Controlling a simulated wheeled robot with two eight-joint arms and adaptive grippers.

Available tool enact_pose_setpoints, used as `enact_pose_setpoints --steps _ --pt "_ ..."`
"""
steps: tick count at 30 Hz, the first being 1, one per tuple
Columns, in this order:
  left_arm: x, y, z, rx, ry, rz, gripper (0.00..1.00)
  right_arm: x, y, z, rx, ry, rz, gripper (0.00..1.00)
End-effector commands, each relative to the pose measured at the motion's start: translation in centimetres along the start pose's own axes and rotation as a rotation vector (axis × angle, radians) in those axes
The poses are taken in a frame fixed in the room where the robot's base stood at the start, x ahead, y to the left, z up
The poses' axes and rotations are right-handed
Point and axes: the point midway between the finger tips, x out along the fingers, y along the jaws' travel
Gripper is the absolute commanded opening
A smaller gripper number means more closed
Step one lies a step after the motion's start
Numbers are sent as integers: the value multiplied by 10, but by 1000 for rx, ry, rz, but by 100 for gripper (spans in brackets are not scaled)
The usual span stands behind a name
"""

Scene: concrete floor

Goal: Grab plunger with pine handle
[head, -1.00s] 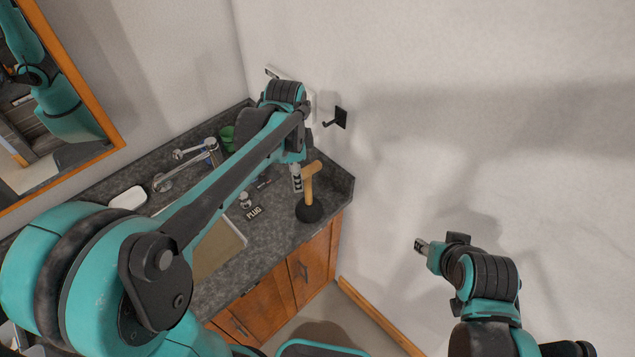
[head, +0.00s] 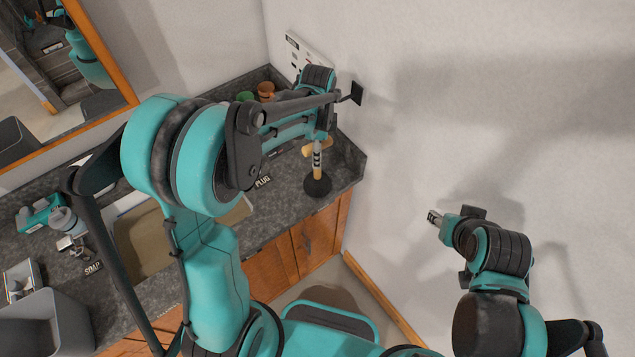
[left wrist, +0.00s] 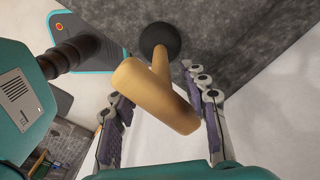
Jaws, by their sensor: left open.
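The plunger stands upright on the dark countertop near its right front corner. It has a black rubber cup (head: 318,187) and a pale pine T-shaped handle (head: 319,173). My left gripper (head: 317,155) is over the handle and partly hides it. In the left wrist view the handle (left wrist: 143,88) lies between the two open fingers of the left gripper (left wrist: 158,82), with the black cup (left wrist: 160,40) beyond. I cannot tell whether either finger touches the handle. My right gripper (head: 434,217) is away from the counter by the wall; its jaw opening is unclear.
The grey countertop (head: 345,172) meets the white wall, where a black hook (head: 357,93) sticks out close to my left wrist. A green item (head: 245,97) and an orange-brown item (head: 265,91) stand at the back. A grey bin (head: 45,325) is at the lower left.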

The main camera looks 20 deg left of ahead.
Motion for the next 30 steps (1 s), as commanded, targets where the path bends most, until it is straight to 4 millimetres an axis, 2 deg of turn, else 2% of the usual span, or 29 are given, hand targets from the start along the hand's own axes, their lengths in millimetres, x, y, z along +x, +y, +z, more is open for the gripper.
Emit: enact_pose_setpoints --steps 3,6,15,20,21,30 --pt "22 0 0 0 0 0 44 4 0 3 0 0 0 40" --pt "33 0 0 0 0 0 44 5 0 4 0 0 0 40" --pt "36 0 0 -1 0 0 44 5 0 4 0 0 0 40" --pt "36 0 0 -1 0 0 2 5 0 4 0 0 0 40" --pt "36 0 0 -1 0 0 0 5 0 4 0 0 0 40" --pt "36 0 0 0 0 -1 0 5 0 4 0 0 0 40"
